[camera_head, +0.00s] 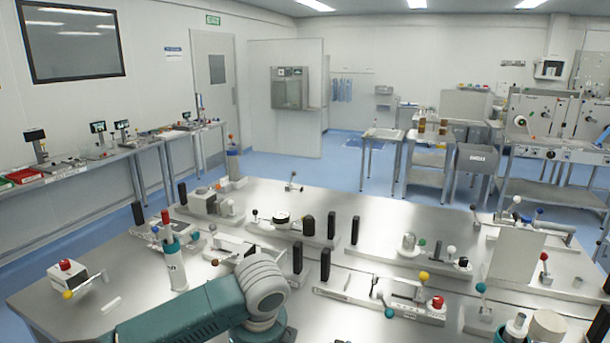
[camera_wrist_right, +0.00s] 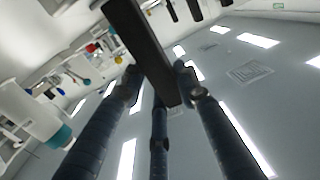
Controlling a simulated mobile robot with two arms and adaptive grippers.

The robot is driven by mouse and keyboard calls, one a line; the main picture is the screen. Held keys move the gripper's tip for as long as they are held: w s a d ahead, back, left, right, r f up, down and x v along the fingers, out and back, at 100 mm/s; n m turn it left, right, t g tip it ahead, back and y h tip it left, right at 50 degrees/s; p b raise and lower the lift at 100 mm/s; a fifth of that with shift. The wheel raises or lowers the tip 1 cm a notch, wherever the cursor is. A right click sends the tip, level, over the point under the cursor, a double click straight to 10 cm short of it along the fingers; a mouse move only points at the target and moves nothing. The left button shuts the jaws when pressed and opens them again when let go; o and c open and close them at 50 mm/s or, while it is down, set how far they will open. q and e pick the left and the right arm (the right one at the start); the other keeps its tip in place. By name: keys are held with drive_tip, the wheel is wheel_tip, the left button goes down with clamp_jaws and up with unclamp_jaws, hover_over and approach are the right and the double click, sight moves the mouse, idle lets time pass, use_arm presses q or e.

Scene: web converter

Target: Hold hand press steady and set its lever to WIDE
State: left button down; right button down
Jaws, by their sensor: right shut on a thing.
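My right gripper (camera_wrist_right: 163,82) shows in the right wrist view. Its dark fingers are shut on a black bar (camera_wrist_right: 140,45), with fingers on both sides of it. The bar resembles the black upright handles (camera_head: 325,264) in the head view, but I cannot tell which one it is. Several small fixtures with ball-tipped levers stand on the steel table. One has a yellow ball (camera_head: 424,275) and a red knob (camera_head: 438,302). I cannot tell which is the hand press, and no WIDE mark is readable. My left gripper is not in view.
The steel table (camera_head: 385,208) is crowded with fixtures. A white-and-teal bottle (camera_head: 175,262) stands at left, near a red-topped white box (camera_head: 70,270). A pale upright panel (camera_head: 515,256) stands at right. My teal arm covers the front of the table.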

drive_tip(key=shift+f, duration=0.35)
drive_tip(key=c, duration=1.2)
unclamp_jaws()
drive_tip(key=shift+r, duration=0.15)
drive_tip(key=v, duration=1.2)
drive_tip(key=shift+w, duration=0.1)
